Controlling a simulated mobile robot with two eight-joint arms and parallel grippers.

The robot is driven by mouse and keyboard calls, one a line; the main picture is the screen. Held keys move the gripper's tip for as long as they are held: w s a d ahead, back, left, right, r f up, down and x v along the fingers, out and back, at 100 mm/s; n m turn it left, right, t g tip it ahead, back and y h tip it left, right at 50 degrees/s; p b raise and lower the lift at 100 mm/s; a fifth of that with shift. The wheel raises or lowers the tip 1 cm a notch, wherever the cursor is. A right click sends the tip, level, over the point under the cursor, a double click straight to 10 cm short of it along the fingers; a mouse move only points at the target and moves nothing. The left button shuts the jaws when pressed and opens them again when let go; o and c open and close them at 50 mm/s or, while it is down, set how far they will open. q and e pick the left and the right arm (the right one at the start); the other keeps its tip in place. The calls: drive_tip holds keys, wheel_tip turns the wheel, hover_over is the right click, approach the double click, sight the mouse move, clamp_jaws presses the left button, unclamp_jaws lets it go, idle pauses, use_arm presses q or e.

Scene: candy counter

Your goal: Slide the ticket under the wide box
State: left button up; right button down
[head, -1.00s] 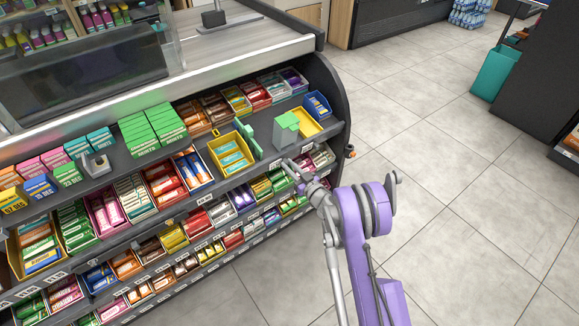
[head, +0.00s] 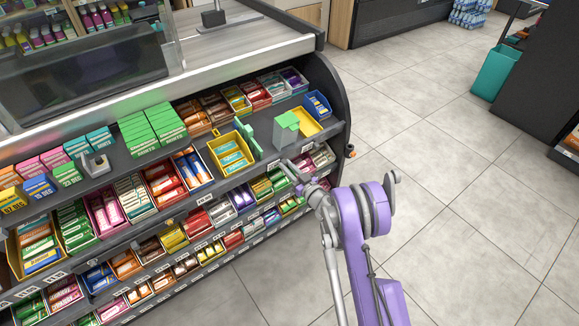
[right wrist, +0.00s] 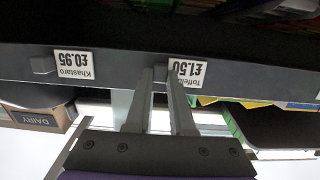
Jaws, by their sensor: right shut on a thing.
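In the right wrist view a white ticket reading £1.50 (right wrist: 188,71) sits on the dark shelf edge, partly behind one finger. My right gripper (right wrist: 162,74) is shut at its left end, apparently on a small grey tab there that the fingers mostly hide. In the head view my right gripper (head: 288,168) is at the front edge of the upper shelf, near its right end. A yellow-walled box with teal packs (head: 249,160) stands on that shelf, left of the gripper. I cannot tell which box is the wide one. My left gripper is not in view.
A £0.95 ticket (right wrist: 74,65) with a grey tab is on the same edge. A grey and green block (head: 287,130) stands beside a yellow box (head: 318,128) on the shelf. Rows of sweet boxes lie below. The floor (head: 430,150) to the right is clear.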

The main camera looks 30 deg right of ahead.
drive_tip(key=a, duration=0.4)
drive_tip(key=a+b, duration=0.1)
drive_tip(key=a, duration=0.3)
drive_tip(key=s+a+b, duration=0.1)
drive_tip(key=a, duration=0.3)
drive_tip(key=shift+a, duration=0.1)
drive_tip(key=c, duration=0.8)
unclamp_jaws()
drive_tip(key=shift+o, duration=0.2)
drive_tip(key=s+b, duration=0.2)
drive_tip(key=s, duration=0.8)
drive_tip(key=shift+s+d, duration=0.4)
drive_tip(key=shift+d, duration=0.05)
